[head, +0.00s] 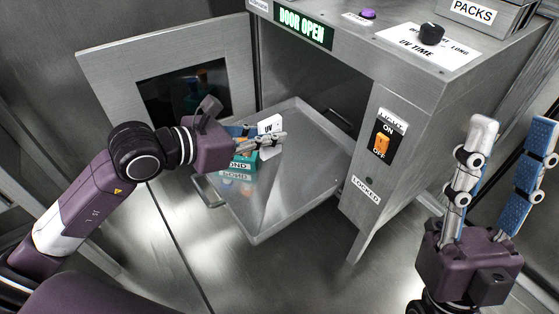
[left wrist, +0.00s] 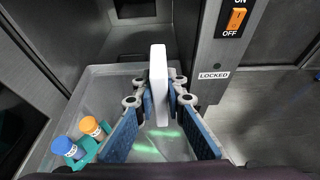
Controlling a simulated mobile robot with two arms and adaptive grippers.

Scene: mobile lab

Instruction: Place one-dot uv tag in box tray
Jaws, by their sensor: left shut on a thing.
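A white tag (head: 269,125) marked "UV" is held upright in my left gripper (head: 266,140); no dot on it can be made out. In the left wrist view the white tag (left wrist: 159,85) stands edge-on between the two blue-padded fingers of my left gripper (left wrist: 160,100). The metal tray (head: 300,185) sticks out of the box's open front, and the tag is over its left part; I cannot tell whether it touches the tray. The tray also shows in the left wrist view (left wrist: 105,72). My right gripper (head: 505,165) is open and empty, at the right, away from the tray.
A teal holder (head: 243,164) marked "BOND" sits at the tray's left; bottles with blue (left wrist: 63,146) and orange (left wrist: 90,125) caps stand there. The box door (head: 160,65) is swung open left. A light switch (head: 382,143) is on the box front. The tray's right part is clear.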

